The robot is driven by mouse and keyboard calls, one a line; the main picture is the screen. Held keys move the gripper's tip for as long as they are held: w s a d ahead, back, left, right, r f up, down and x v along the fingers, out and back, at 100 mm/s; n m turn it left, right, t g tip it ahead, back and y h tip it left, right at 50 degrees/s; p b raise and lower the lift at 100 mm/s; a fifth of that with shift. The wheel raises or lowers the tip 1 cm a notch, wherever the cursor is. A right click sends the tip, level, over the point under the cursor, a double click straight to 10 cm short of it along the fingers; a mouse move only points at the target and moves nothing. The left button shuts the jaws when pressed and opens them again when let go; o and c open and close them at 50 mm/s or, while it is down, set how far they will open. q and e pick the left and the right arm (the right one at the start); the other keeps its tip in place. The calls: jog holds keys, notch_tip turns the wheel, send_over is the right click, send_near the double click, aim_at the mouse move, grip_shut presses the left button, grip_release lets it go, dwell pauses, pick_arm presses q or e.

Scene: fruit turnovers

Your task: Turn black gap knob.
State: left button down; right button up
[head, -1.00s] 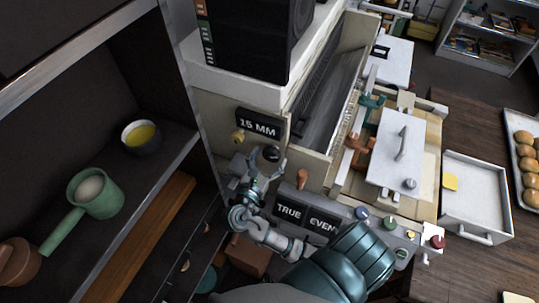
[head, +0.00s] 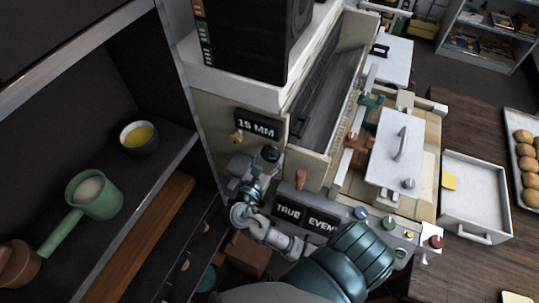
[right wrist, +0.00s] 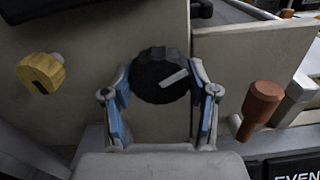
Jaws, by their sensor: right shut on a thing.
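The black gap knob (head: 270,153) sits on the cream machine panel, below the "15 MM" display (head: 258,123). In the right wrist view the knob (right wrist: 158,75) is round and ribbed, with a white pointer mark slanting to the upper right. My right gripper (head: 263,166) is at the knob. In the right wrist view its two blue-padded fingers (right wrist: 160,84) stand on the left and right sides of the knob, shut on it. The knob's underside is partly hidden in the head view. My left gripper is not in view.
A yellow knob (right wrist: 41,72) is left of the black knob, and an orange-brown handle (right wrist: 262,103) is to the right. The "TRUE EVEN" panel (head: 305,216) lies below. A dark shelf with a green pan (head: 94,194) and a bowl (head: 140,138) stands left.

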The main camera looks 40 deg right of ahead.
jog(key=shift+m+p, duration=0.5)
jog(key=shift+m, duration=0.5)
jog(key=m, duration=0.2)
jog(key=shift+m, duration=0.4)
jog(key=m, duration=0.2)
jog(key=shift+f+m, duration=0.15)
jog(key=shift+m, duration=0.15)
jog(key=shift+m+b, duration=0.5)
jog(key=shift+m, duration=1.3)
jog(key=shift+f, duration=0.1)
jog(key=o, duration=1.2)
jog(key=shift+s, duration=0.1)
jog(key=shift+c, duration=0.2)
jog(key=shift+a, duration=0.1)
jog(key=shift+a+r, duration=0.1)
jog(key=shift+r, duration=0.1)
